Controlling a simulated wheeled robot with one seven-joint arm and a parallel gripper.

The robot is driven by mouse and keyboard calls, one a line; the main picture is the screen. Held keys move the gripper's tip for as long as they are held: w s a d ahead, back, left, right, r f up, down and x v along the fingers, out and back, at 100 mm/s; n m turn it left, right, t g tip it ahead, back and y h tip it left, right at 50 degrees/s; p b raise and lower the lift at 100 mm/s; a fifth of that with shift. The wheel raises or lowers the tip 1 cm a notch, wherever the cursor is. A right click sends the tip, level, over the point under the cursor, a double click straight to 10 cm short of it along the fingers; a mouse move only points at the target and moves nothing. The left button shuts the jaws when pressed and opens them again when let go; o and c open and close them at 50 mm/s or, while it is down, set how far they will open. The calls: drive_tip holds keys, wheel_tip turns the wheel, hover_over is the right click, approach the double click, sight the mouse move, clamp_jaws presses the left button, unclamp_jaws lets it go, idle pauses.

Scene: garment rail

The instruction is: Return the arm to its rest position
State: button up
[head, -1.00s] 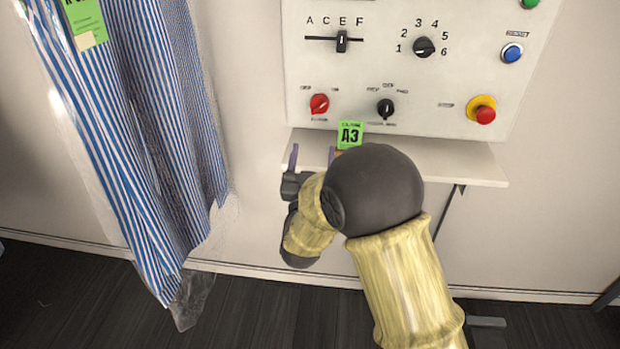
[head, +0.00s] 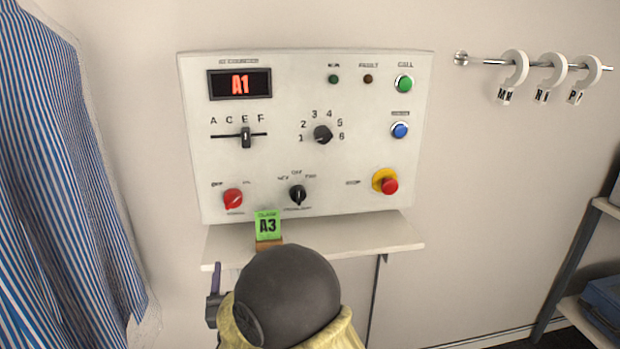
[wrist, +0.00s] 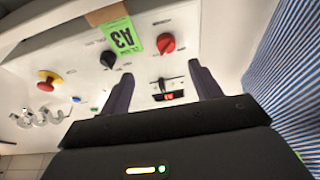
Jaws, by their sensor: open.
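My gripper (wrist: 163,90) is open in the wrist view, with its two dark fingers apart and nothing between them. The card also shows in the wrist view (wrist: 122,38), close in front of the fingers.
A blue-striped garment (head: 50,170) in clear plastic hangs at the left, near my gripper's side. A wall rail (head: 480,62) with white hooks (head: 514,70) is at upper right. A shelf unit with a blue item (head: 604,298) stands at far right.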

drive_tip(key=w+d+f+g+h, duration=0.15)
drive_tip(key=d+f+g, duration=0.3)
drive_tip(key=d, duration=0.45)
drive_tip(key=w+d+f+g+h, duration=0.1)
drive_tip(key=w+d+f+g, duration=0.15)
drive_tip(key=d+g, duration=0.45)
drive_tip(key=s+d+f+m+g+h, duration=0.35)
drive_tip(key=s+d+g, duration=0.35)
drive_tip(key=s+d, duration=1.2)
wheel_tip(320, 180, up, 21)
drive_tip(key=p, duration=2.1)
drive_tip(key=shift+n+y+p, duration=0.4)
drive_tip(key=shift+n, duration=0.05)
drive_tip(key=shift+f, duration=0.2)
